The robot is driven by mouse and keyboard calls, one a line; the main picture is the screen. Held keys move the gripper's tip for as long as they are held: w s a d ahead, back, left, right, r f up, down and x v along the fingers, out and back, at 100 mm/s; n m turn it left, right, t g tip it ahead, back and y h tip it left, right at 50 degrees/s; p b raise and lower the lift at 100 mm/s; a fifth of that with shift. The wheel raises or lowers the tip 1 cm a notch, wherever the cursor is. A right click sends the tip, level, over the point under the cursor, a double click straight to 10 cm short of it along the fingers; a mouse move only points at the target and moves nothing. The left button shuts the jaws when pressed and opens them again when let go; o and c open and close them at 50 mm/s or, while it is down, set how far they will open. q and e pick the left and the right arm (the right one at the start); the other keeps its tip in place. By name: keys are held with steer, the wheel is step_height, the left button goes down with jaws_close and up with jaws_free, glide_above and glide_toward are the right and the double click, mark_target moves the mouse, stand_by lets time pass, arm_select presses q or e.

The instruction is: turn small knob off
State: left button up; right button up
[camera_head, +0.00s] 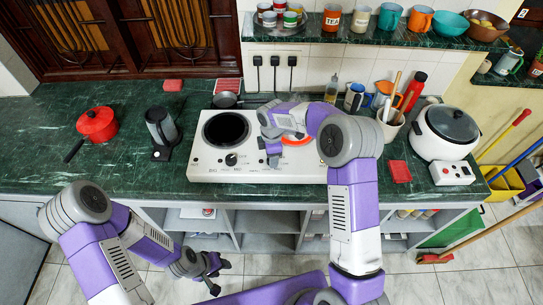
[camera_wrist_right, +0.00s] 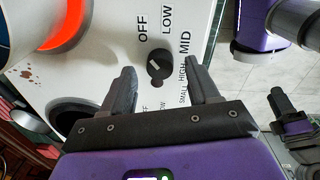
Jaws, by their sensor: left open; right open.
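The white stove (camera_head: 210,168) stands on the counter with two burners. The right burner (camera_head: 298,141) glows red-orange, and the glow also shows in the right wrist view (camera_wrist_right: 66,27). The small knob (camera_wrist_right: 159,66) is dark and round, with OFF, LOW, MID and HIGH printed around it and SMALL beside it. My right gripper (camera_wrist_right: 161,74) is open, its fingers on either side of the knob in this view; contact cannot be told. In the head view my right gripper (camera_head: 273,157) is over the stove front and hides the small knob. My left gripper (camera_head: 218,275) is open, low in front of the counter.
The left burner (camera_head: 226,129) is dark, with another knob (camera_head: 231,159) in front of it. A rice cooker (camera_head: 446,130) and utensil cup (camera_head: 391,122) stand right. Open shelves (camera_head: 268,222) lie below.

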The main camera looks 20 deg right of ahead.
steer(key=r, duration=0.6)
steer(key=shift+s+r, duration=0.1)
steer(key=shift+s, duration=0.1)
